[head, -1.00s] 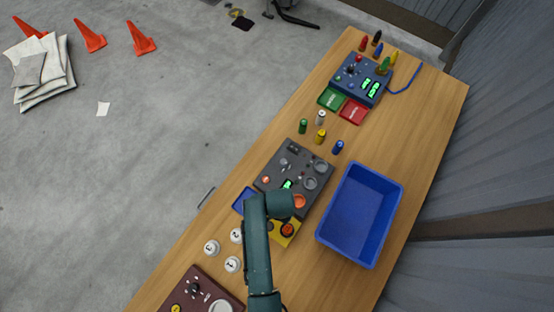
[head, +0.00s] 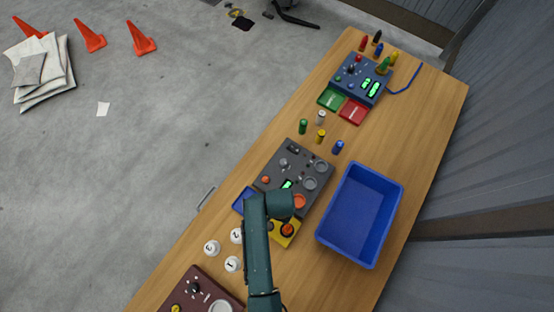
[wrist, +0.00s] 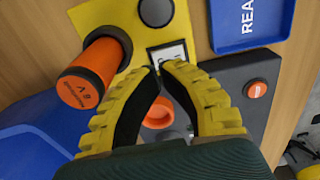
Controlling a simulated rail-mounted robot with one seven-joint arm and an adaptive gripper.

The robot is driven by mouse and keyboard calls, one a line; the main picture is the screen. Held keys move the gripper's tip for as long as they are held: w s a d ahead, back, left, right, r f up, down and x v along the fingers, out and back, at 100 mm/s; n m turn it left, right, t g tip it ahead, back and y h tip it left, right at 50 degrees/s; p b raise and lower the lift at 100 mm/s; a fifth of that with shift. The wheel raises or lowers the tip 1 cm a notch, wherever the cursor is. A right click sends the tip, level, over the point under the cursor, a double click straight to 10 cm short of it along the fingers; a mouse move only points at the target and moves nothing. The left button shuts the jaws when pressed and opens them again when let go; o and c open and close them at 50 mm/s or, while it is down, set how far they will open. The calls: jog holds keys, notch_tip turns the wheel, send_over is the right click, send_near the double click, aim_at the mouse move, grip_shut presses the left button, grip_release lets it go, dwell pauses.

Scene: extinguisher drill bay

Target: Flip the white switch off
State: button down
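In the head view the yellow panel (head: 291,240) is partly covered by my arm, and I cannot make out the switch there. My gripper (wrist: 161,67) has its yellow, black-lined fingers bowed outward with the tips almost together. The tips are right at the near edge of the switch; I cannot tell whether they touch it. Nothing shows held between them.
A blue bin (head: 398,205) stands to the right, a blue tray (wrist: 240,42) lies close by, and numbered white pieces (head: 212,248) sit nearby.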

jog(key=shift+f+b, duration=1.2)
jog(key=shift+f, duration=0.55)
dwell(0.6)
notch_tip(320, 180, up, 7)
jog(key=p, duration=0.7)
dwell(0.5)
